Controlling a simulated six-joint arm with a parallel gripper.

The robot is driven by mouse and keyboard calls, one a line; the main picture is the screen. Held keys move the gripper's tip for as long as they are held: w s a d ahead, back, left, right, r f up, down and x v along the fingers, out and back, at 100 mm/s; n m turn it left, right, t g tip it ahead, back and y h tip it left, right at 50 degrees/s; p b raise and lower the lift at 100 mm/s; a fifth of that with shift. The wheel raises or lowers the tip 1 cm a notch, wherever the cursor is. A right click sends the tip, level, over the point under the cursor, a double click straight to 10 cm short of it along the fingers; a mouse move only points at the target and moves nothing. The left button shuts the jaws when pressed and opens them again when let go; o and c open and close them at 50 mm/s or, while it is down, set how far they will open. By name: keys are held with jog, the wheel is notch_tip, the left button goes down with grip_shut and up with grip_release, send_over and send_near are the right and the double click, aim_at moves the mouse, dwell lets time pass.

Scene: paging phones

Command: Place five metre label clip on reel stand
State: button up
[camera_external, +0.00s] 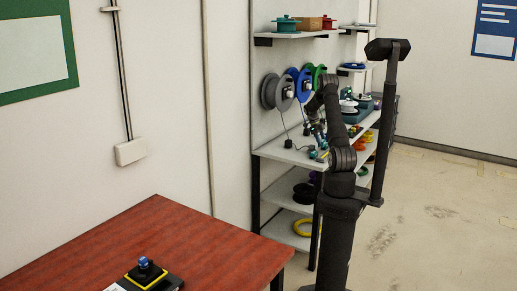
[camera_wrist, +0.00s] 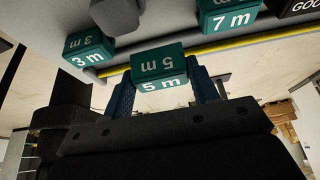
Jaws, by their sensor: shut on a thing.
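The green "5 m" label clip (camera_wrist: 159,63) sits between the two blue fingers of my gripper (camera_wrist: 162,82), which is shut on it, in the wrist view. In the external view my gripper (camera_external: 319,152) is low over the front edge of the shelf unit's work shelf; the clip is too small to make out there. Grey, blue and green reels (camera_external: 290,86) stand at the back above this shelf. I cannot tell which part is the reel stand, nor whether the clip touches a surface.
Green "3 m" (camera_wrist: 88,48) and "7 m" (camera_wrist: 230,16) clips flank the held clip along a yellow-striped shelf edge (camera_wrist: 260,38). A grey block (camera_wrist: 116,14) is close by. A red table (camera_external: 160,240) with a black-and-yellow device (camera_external: 146,273) stands at front left.

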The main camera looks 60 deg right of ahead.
jog(key=shift+w+f, duration=0.45)
jog(key=shift+w, duration=0.25)
jog(key=shift+f, duration=2)
jog(key=shift+f, duration=0.1)
jog(key=o, duration=1)
jog(key=shift+o, duration=0.2)
jog(key=v, duration=1.2)
